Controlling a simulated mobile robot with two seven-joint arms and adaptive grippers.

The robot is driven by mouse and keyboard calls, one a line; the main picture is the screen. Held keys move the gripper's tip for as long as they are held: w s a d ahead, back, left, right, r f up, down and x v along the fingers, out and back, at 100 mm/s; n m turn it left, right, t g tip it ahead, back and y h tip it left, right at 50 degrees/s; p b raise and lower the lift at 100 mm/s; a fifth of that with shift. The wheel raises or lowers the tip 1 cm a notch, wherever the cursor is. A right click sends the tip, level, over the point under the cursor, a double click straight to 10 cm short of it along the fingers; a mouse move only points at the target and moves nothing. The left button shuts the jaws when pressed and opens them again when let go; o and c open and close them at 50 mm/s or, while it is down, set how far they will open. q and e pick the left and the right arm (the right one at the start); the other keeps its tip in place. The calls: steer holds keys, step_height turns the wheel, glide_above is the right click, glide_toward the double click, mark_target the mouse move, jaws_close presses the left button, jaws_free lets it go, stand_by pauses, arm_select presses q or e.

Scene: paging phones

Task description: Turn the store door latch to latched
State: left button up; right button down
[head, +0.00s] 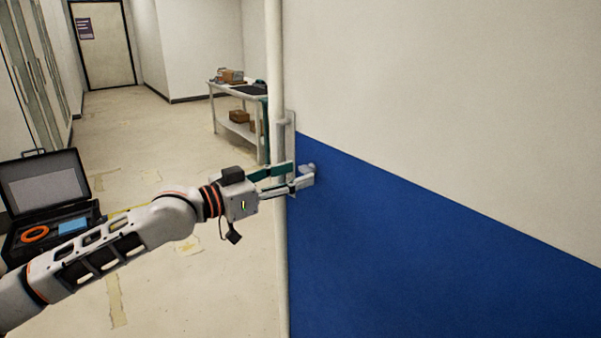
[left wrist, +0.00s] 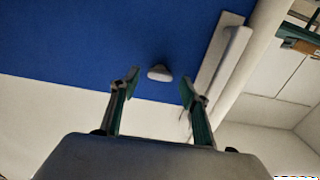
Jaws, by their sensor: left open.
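The latch's small pale knob (left wrist: 159,73) sits on the blue lower part of a blue-and-white panel (left wrist: 85,45) in the left wrist view. It lies between my left gripper's two spread fingers (left wrist: 160,84), and neither finger visibly touches it. In the head view the blue part (head: 420,250) fills the lower right, and my left gripper (head: 300,175) reaches its left edge. The knob (head: 309,167) is partly hidden there by the fingers. Whether the latch is turned is too small to tell. My right gripper is not in view.
A white upright pole (head: 281,260) runs along the panel's left edge, close to my left wrist. An open black case (head: 48,180) with an orange ring stands at the left. A white cart (head: 233,125) with boxes stands behind. The corridor floor between is mostly clear.

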mark_target(308, 170)
arm_select(q)
steer(key=shift+x, duration=1.2)
steer(key=c, duration=1.1)
